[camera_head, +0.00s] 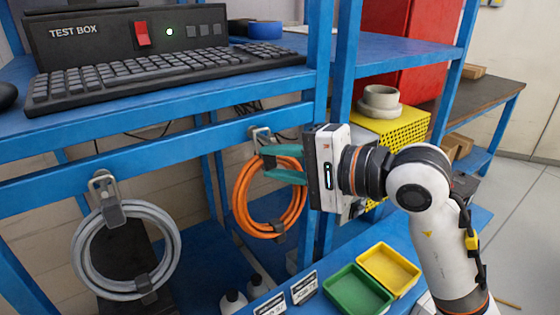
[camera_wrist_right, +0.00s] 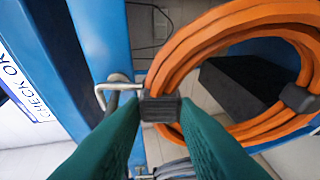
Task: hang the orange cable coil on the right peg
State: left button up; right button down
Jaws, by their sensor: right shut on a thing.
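The orange cable coil (camera_head: 243,208) hangs upright below the shelf's blue front rail. My right gripper (camera_head: 267,161) has its green fingers at the top of the coil. In the right wrist view, the gripper (camera_wrist_right: 160,122) is shut on the coil's black strap (camera_wrist_right: 160,108), with the orange loops (camera_wrist_right: 225,35) beyond it. The right peg (camera_head: 261,134), a metal hook on the rail, is just above the fingertips. In the wrist view the peg (camera_wrist_right: 112,88) is close left of the strap; I cannot tell whether the coil rests on it. My left gripper is not in view.
A grey cable coil (camera_head: 84,262) hangs on the left peg (camera_head: 103,184). A blue upright (camera_head: 318,95) stands close beside my right gripper. Green (camera_head: 358,292) and yellow (camera_head: 388,269) trays lie below. The test box (camera_head: 90,38) and keyboard (camera_head: 150,72) are on the upper shelf.

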jog(key=c, duration=1.1)
grip_release()
jog(key=shift+c, duration=0.2)
jog(key=shift+o, duration=0.4)
jog(key=shift+d+r, duration=0.1)
jog(key=shift+r, duration=0.05)
